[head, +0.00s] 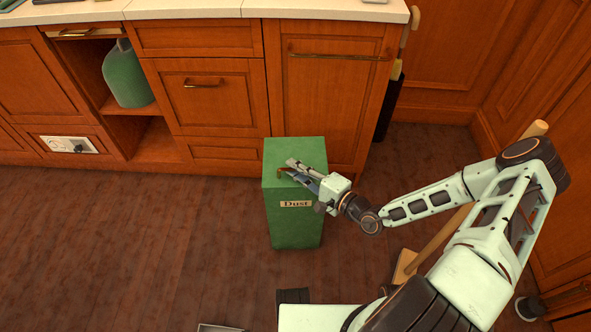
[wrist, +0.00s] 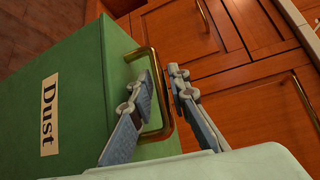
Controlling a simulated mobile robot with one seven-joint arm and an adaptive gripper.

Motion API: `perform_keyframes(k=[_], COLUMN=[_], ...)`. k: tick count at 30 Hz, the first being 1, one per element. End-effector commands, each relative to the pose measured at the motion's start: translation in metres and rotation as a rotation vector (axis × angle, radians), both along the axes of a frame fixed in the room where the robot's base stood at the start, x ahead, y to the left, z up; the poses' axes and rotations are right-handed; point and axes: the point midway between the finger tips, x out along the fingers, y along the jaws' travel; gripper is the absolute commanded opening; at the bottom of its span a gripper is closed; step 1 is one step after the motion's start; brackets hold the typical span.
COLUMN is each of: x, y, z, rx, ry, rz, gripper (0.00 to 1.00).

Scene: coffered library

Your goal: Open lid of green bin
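The green bin (head: 293,222) stands upright on the floor in front of the cabinets, with a "Dust" label on its front. Its green lid (head: 305,147) looks flat and shut. A brass loop handle (wrist: 163,88) is fixed to the bin. My gripper (head: 289,168) is at the lid, over the handle in the head view. In the wrist view my gripper (wrist: 162,75) has its fingers apart, one on each side of the handle's outer bar. A gap shows between the bar and the right finger; contact with the left finger is unclear.
Wooden cabinets (head: 205,105) with a pale countertop (head: 190,9) stand right behind the bin. A green jug (head: 128,78) sits in an open cubby. A wooden-handled broom (head: 435,240) lies under my arm at right. The floor (head: 130,240) left of the bin is clear.

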Motion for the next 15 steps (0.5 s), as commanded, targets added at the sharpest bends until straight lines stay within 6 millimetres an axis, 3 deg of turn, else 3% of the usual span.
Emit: perform_keyframes(k=[5,9,15], x=[-0.0001,-0.0002,-0.0003], y=[0.0000,-0.0001,-0.0002], z=[0.0001,0.0001,0.0002], rx=[0.000,0.000,0.000], ry=[0.000,0.000,0.000], rz=[0.000,0.000,0.000], gripper=[0.15,0.00,0.00])
